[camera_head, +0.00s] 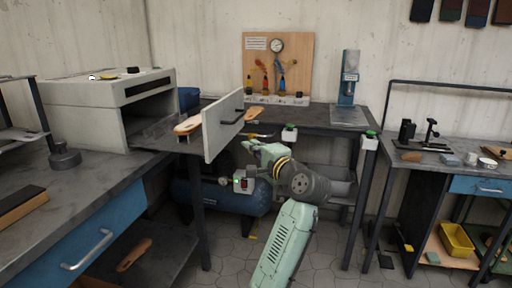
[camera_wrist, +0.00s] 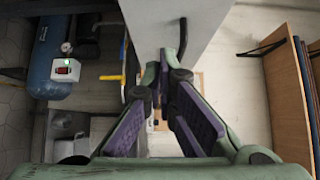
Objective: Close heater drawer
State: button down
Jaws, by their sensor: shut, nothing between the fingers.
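The heater (camera_head: 75,115) is a pale grey box with a dark slot, standing on the left bench. Its drawer is pulled out to the right, showing a white front panel (camera_head: 215,140) with a black handle (camera_head: 232,116). A tan sole (camera_head: 187,126) lies behind the panel, partly hidden by it. My gripper (camera_head: 247,147) is shut and empty, just right of the panel's lower part. In the wrist view the white panel (camera_wrist: 205,25) fills the top middle, with the closed fingertips (camera_wrist: 172,62) close before it; I cannot tell whether they touch.
A dark bench (camera_head: 325,119) behind holds a tool board (camera_head: 264,60) and a blue press (camera_head: 348,78). A blue compressor (camera_head: 218,196) with a green-lit switch stands below; it also shows in the wrist view (camera_wrist: 48,55). Another bench (camera_head: 455,170) stands at right.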

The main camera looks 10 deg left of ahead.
jog(key=shift+w+a+p, duration=0.4)
jog(key=shift+w+a, duration=0.45)
jog(key=shift+a, duration=0.55)
jog(key=shift+w+a+p, duration=0.4)
jog(key=shift+w+a, duration=0.4)
jog(key=shift+a, duration=0.65)
jog(key=shift+w+a+p, duration=0.4)
jog(key=shift+w+a, duration=0.45)
jog(key=shift+a, duration=0.55)
